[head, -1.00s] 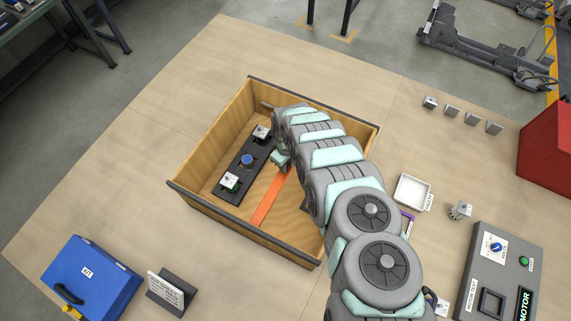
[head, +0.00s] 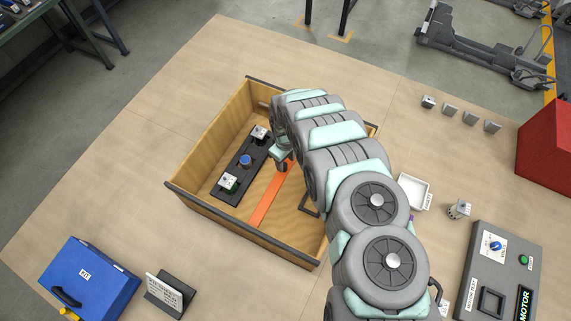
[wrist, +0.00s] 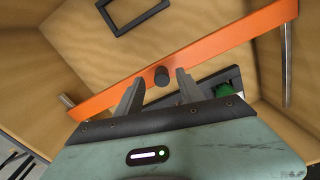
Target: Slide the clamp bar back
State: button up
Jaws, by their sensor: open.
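The orange clamp bar (head: 268,200) spans the inside of an open wooden box (head: 200,212), and its far end is hidden by my arm. In the wrist view the bar (wrist: 225,42) crosses the picture at a slant, with a dark round knob (wrist: 161,76) on it. My gripper (wrist: 159,91) is open, with one finger on each side of the knob. The fingers are apart from the knob, with gaps showing. In the head view my gripper (head: 281,162) is low inside the box at the bar, its fingertips mostly hidden.
A dark strip (head: 234,177) with a blue knob and small light blocks lies left of the bar. A black rectangular frame (wrist: 133,14) lies on the box floor on the bar's other side. The box walls surround my gripper. A white tray (head: 414,190) stands outside, at right.

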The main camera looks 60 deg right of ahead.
aim_at(286, 165)
notch_tip(286, 165, up, 7)
jog(key=shift+r+b, duration=0.15)
jog(key=shift+b, duration=0.3)
dwell(0.6)
